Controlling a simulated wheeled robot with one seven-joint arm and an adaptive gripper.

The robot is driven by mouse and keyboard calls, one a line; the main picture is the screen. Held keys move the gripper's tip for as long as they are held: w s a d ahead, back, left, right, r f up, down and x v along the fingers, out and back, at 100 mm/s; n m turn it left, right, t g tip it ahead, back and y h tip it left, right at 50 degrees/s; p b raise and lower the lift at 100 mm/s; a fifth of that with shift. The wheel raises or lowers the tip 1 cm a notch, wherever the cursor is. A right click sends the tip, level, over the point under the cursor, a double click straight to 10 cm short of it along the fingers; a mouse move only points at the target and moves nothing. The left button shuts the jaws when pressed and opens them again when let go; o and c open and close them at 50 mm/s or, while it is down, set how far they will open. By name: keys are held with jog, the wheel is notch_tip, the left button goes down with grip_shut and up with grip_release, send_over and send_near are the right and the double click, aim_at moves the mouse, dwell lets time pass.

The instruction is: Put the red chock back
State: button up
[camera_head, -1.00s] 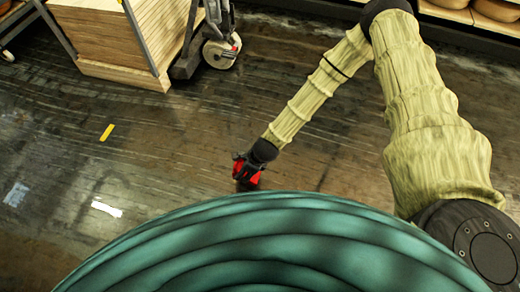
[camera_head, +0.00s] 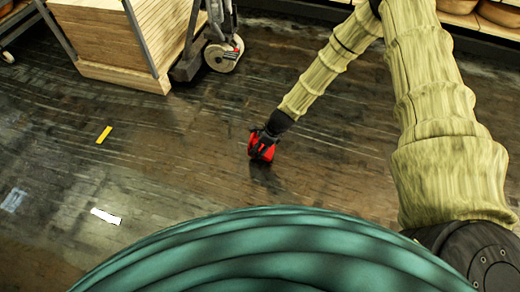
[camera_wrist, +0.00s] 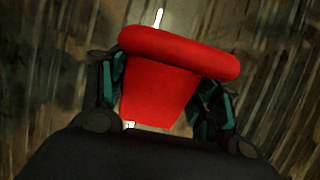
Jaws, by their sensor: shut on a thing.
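The red chock (camera_head: 262,146) is held in my gripper (camera_head: 262,136), in the middle of the head view. In the wrist view the chock (camera_wrist: 165,90) fills the space between the two fingers of my gripper (camera_wrist: 165,95), which is shut on it from both sides. A dark shadow lies on the floor below it in the head view, so the chock seems to be raised above the floor. The gripper covers part of the chock.
Shelves with cheese wheels (camera_head: 497,14) run along the top right. Yellow (camera_head: 104,133) and white (camera_head: 105,216) strips mark the floor. The middle floor is open.

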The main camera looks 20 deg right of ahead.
jog(key=shift+w+d+f, duration=0.1)
jog(key=shift+w+d, duration=0.2)
jog(key=shift+w, duration=0.1)
jog(key=shift+f+b, duration=1.5)
jog(key=shift+f, duration=0.2)
jog(key=shift+f, duration=0.1)
jog(key=o, duration=1.4)
jog(key=p+v, duration=0.6)
jog(key=v, duration=0.6)
jog(key=shift+w+p, duration=0.1)
jog(key=shift+p, duration=0.3)
